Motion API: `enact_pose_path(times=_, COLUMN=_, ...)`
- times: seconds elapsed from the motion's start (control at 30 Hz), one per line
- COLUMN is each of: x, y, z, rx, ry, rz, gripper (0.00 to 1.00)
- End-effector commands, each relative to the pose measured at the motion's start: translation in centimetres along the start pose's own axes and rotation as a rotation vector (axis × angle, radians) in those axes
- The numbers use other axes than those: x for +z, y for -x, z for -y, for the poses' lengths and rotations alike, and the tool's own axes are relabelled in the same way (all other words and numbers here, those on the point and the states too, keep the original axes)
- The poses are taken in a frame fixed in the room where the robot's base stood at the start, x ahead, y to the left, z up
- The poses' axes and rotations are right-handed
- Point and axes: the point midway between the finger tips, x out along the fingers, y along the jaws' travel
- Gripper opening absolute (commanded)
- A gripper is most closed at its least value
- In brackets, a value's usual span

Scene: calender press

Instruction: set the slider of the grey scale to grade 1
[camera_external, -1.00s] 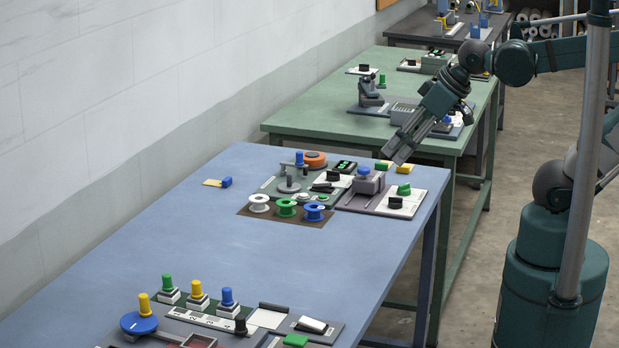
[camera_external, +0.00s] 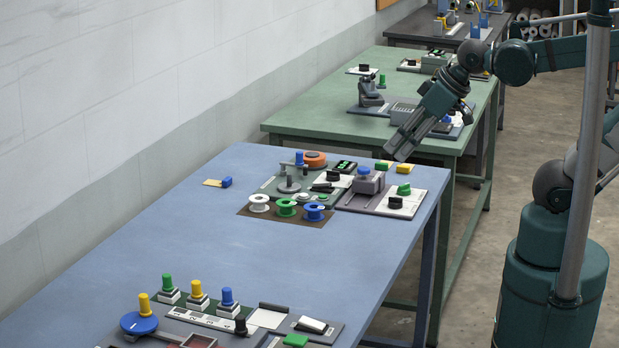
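My gripper (camera_external: 400,150) hangs tilted down and to the left above the far right corner of the blue table, apart from the things below it. Its fingers are seen edge-on, so I cannot tell whether they are open or shut. Below it is a grey panel with a slotted grey block (camera_external: 368,183) carrying a blue knob. Beside that block, a white plate bears a black slider-like piece (camera_external: 395,203) and a green one (camera_external: 404,190). Another black piece (camera_external: 333,177) sits on a white plate to the left. Grade marks are too small to read, and I cannot tell which is the grey scale.
White, green (camera_external: 286,207) and blue spools stand on a brown mat. An orange disc (camera_external: 315,158) and a blue-knobbed crank stand behind them.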

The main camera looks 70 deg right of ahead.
Motion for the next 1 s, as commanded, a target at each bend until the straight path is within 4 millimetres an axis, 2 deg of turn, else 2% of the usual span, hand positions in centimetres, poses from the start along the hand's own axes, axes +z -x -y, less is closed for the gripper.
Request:
enact_pose_path(times=0.1, x=-0.4, y=0.0, z=0.3, rx=-0.003, ry=0.022, rz=0.005, gripper=0.00)
enact_pose_path(times=0.37, x=-2.2, y=-0.1, z=1.8, rx=-0.016, ry=0.129, rz=0.032, gripper=0.00)
enact_pose_path(times=1.0, x=-7.8, y=-1.3, z=8.2, rx=-0.065, ry=0.530, rz=0.117, gripper=0.00)
